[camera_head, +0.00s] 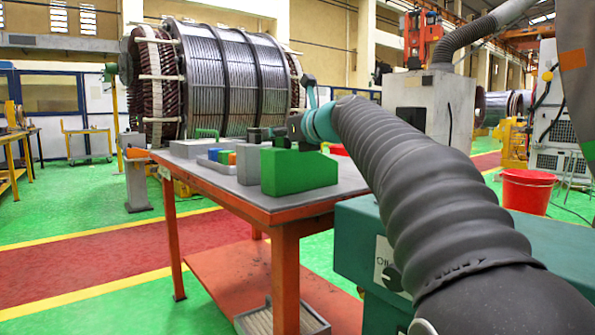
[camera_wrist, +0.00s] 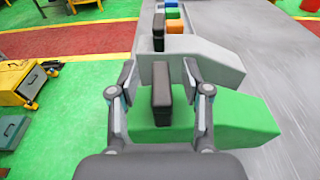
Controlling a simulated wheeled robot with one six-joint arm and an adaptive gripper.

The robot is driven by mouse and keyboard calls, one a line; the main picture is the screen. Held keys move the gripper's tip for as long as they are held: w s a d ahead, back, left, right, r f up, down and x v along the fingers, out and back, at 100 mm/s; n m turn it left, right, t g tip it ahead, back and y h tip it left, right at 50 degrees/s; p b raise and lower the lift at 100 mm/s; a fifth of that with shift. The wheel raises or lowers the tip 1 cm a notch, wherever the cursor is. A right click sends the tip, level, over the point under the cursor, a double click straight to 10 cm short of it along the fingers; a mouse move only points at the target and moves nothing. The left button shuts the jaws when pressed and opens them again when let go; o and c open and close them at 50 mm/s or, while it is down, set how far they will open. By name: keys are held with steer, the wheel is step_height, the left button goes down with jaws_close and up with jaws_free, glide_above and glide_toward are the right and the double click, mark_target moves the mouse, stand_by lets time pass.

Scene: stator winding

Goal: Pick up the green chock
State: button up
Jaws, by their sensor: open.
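The green chock (camera_head: 298,172) is a wedge-shaped block resting on the table's near end. In the wrist view the green chock (camera_wrist: 240,120) lies under my gripper (camera_wrist: 158,78), with its sloped end to the right. A dark upright handle (camera_wrist: 162,97) stands on the chock, between my two open fingers. There is a gap on both sides of the handle, and nothing is held. In the head view my gripper (camera_head: 295,132) is just above the chock, partly hidden by my arm.
A grey chock (camera_wrist: 200,62) with its own dark handle (camera_wrist: 158,30) stands close beyond the green one. Small coloured blocks (camera_head: 226,157) sit behind it on the orange-edged table (camera_head: 250,206). A large wound stator (camera_head: 235,80) stands behind the table. A red bucket (camera_head: 527,190) is at the right.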

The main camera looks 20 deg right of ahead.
steer(key=shift+x, duration=1.25)
jaws_close()
steer(key=shift+r, duration=0.1)
